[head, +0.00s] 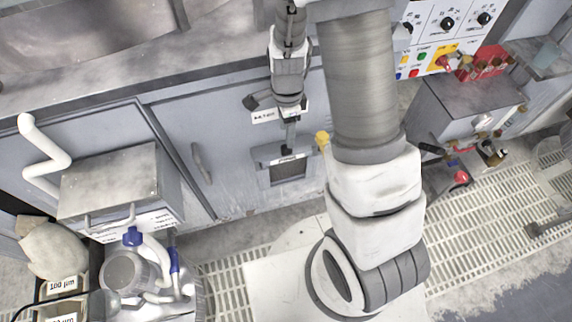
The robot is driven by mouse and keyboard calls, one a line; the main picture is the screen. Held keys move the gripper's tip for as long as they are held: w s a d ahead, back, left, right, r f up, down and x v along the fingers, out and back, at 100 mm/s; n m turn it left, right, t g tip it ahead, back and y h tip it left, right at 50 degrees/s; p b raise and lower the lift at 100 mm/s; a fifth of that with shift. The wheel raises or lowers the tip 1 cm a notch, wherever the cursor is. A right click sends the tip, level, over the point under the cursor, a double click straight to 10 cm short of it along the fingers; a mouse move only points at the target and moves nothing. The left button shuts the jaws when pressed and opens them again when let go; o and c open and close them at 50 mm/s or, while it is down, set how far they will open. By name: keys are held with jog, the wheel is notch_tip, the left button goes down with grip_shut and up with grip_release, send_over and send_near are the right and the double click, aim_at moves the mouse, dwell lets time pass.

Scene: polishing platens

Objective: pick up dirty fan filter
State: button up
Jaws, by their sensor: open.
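My gripper (277,112) hangs from the dark wrist at the upper middle of the head view, in front of the grey cabinet. It is open, and I see nothing held in it. Just below it, a grey frame (266,154) with a small label and a dark opening shows low on the cabinet front. This seems to be the place of the fan filter. I cannot make out the filter's surface or its dirt clearly. I cannot tell whether the gripper touches the frame.
A grey cabinet door (228,130) stands behind the gripper. A metal box (115,180) with a white pipe is at the left, with jugs below. A control panel (445,40) and another metal box (470,105) are at the right. Floor grating (480,230) lies lower right.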

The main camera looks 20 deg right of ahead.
jog(key=b, duration=0.2)
send_over(287, 163)
jog(key=w, duration=0.1)
notch_tip(287, 163, down, 8)
jog(key=shift+d+f, duration=0.1)
jog(key=shift+f, duration=0.15)
grip_shut()
dwell(1.2)
